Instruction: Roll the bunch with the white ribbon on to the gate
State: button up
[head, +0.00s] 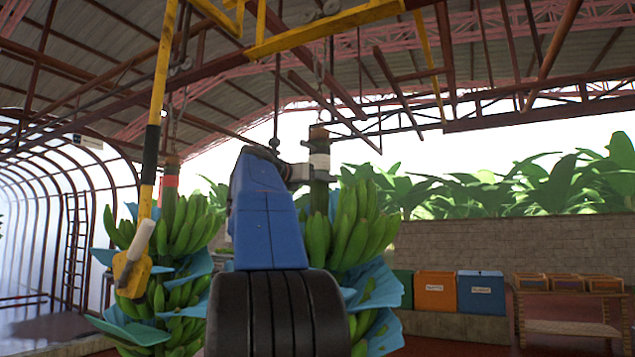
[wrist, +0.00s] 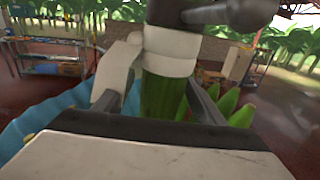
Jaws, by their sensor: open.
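The bunch with the white ribbon (head: 350,235) hangs upright in the middle of the head view, green bananas with blue sheets between them. Its white ribbon (head: 319,162) is wrapped round the stem, and it also shows in the wrist view (wrist: 171,52). My gripper (head: 303,173) is at the stem by the ribbon. In the wrist view my gripper's fingers (wrist: 163,92) stand open on either side of the green stem (wrist: 162,97). My arm hides part of the bunch. I cannot tell which part is the gate.
Another bunch with a red ribbon (head: 170,182) hangs to the left. A yellow and black pole (head: 151,150) hangs before it. Yellow overhead beams (head: 325,27) cross above. An orange bin (head: 436,291) and a blue bin (head: 481,293) stand at the right, near a crate rack (head: 568,326).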

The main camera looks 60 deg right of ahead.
jog(key=w+a, duration=0.1)
jog(key=a, duration=0.4)
jog(key=w+a, duration=0.1)
jog(key=a, duration=0.5)
jog(key=w+a, duration=0.1)
jog(key=a, duration=0.4)
jog(key=shift+w+a, duration=0.15)
jog(key=shift+a, duration=0.4)
dwell(0.4)
